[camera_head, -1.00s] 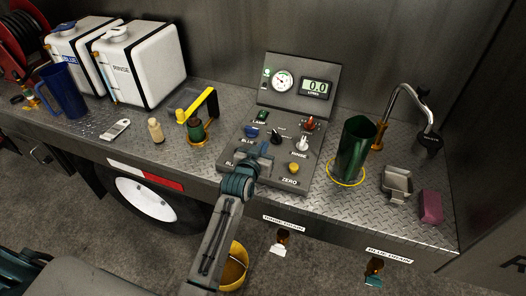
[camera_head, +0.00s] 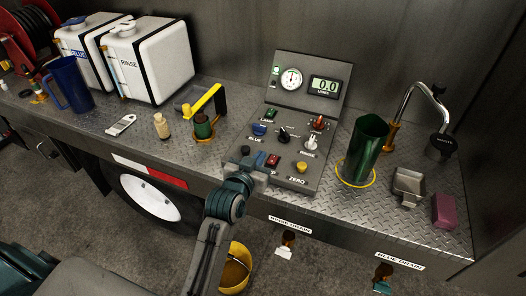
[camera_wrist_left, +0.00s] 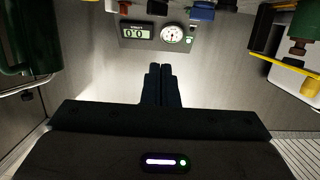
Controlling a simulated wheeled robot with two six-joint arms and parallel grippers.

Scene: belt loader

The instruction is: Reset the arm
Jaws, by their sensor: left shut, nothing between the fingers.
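My left gripper (camera_head: 258,162) is at the near left edge of the sloped control panel (camera_head: 286,178). In the left wrist view its two dark fingers (camera_wrist_left: 160,86) are closed together with nothing between them. The panel carries a red button (camera_head: 273,160), a yellow ZERO button (camera_head: 302,166), blue, black, green, white and red controls, a dial gauge (camera_head: 291,79) and a display (camera_head: 325,86) reading 0.0. The display also shows in the left wrist view (camera_wrist_left: 136,33). Whether the fingers touch the panel is unclear. My right gripper is not in view.
A green pitcher (camera_head: 364,150) stands on a yellow ring right of the panel, near a faucet (camera_head: 409,98). Left are a yellow-handled device (camera_head: 206,102), a blue pitcher (camera_head: 70,84) and two white tanks (camera_head: 153,62). A yellow bucket (camera_head: 235,270) sits below the bench edge.

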